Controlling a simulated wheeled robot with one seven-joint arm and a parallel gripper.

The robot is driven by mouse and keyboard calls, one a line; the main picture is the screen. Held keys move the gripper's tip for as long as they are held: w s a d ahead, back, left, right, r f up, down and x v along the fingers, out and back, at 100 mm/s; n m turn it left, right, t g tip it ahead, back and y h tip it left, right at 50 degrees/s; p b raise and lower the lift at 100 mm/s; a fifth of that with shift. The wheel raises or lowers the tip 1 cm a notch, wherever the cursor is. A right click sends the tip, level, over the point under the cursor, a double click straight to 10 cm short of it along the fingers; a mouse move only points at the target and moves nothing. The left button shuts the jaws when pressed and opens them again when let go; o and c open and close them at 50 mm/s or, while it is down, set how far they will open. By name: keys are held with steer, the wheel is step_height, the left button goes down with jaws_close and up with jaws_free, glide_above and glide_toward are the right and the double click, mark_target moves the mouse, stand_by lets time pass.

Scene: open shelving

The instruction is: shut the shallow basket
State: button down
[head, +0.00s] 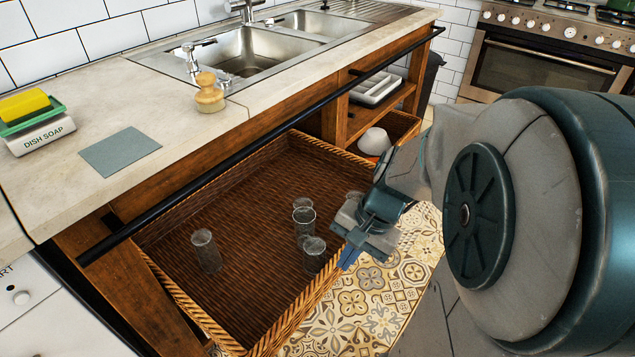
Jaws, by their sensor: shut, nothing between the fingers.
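The shallow basket (215,318) is a wide wicker drawer under the counter, pulled well out over the patterned floor. Several clear glasses stand in it, one glass (206,251) toward the left and another glass (314,254) near the front right. My gripper (352,258) is at the basket's front right rim, with its fingers shut and nothing between them. The fingers overlap the rim in the head view; I cannot tell whether they touch it. My wrist hides part of the basket's right corner.
A black rail (250,150) runs along the counter front above the basket. A second basket (398,126) with a white bowl (375,141) is to the right. The counter (185,120) holds a soap dish and brush. Patterned floor (390,290) is clear in front.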

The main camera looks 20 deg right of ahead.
steer(key=w+d+f+m+t+y+b, duration=0.15)
steer(key=d+f+m+t, duration=0.3)
steer(key=d+m, duration=0.5)
steer(key=w+d+f+m+t+b, duration=0.25)
steer(key=d+f+m, duration=0.35)
steer(key=d+m, duration=0.3)
steer(key=w+a+f+m+b, duration=0.1)
steer(key=w+a+f+b, duration=0.3)
steer(key=w+a+f, duration=0.2)
steer(key=shift+w+a, duration=1.1)
steer(key=shift+w, duration=0.35)
steer(key=shift+w+f, duration=0.1)
